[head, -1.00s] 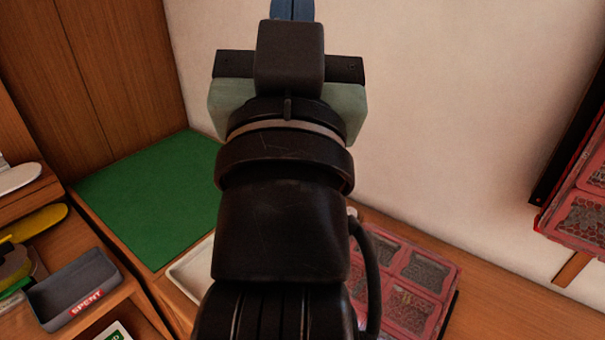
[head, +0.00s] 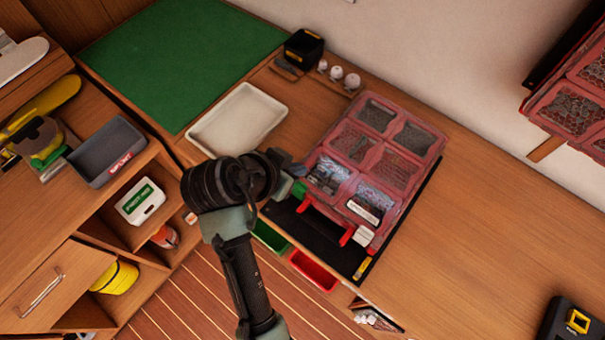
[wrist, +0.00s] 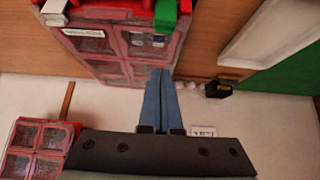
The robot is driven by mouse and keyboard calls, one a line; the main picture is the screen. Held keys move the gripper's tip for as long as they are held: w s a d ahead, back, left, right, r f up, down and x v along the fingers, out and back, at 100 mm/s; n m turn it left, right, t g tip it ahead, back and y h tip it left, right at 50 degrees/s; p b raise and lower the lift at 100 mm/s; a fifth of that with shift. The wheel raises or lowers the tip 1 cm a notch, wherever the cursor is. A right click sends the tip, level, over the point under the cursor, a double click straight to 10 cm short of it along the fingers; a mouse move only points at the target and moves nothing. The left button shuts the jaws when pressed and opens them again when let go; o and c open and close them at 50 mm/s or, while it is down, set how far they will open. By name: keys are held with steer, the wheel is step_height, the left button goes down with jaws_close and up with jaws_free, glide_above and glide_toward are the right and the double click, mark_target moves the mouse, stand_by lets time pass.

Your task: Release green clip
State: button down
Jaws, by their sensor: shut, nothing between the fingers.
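The green clip (head: 300,188) is on the near-left edge of a red-framed clear case (head: 352,150). In the wrist view the green clip (wrist: 166,12) is at the top, cut by the picture edge, beside a red part. My gripper (wrist: 160,72) shows there as two blue fingers pressed together, empty, with the tips below the clip in the picture and apart from it. In the head view my gripper (head: 292,167) is beside the case's left edge, near the clip and partly hidden by my wrist. I cannot tell whether the clip is fastened or loose.
The case lies on a black mat (head: 325,238) on the wooden bench. A white tray (head: 238,120) and green mat (head: 175,60) are left and behind. Red (head: 313,270) and green bins hang below the bench edge. The bench to the right (head: 480,240) is mostly clear.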

mark_target(309, 177)
steer(key=p+x, duration=0.1)
steer(key=x, duration=0.8)
steer(key=shift+w+d+f, duration=0.15)
steer(key=shift+f, duration=0.05)
steer(key=s+a+p, duration=0.2)
steer(key=shift+s, duration=0.3)
steer(key=shift+s+a, duration=0.2)
steer(key=shift+s, duration=0.15)
steer(key=shift+f, duration=0.1)
steer(key=shift+w, duration=0.1)
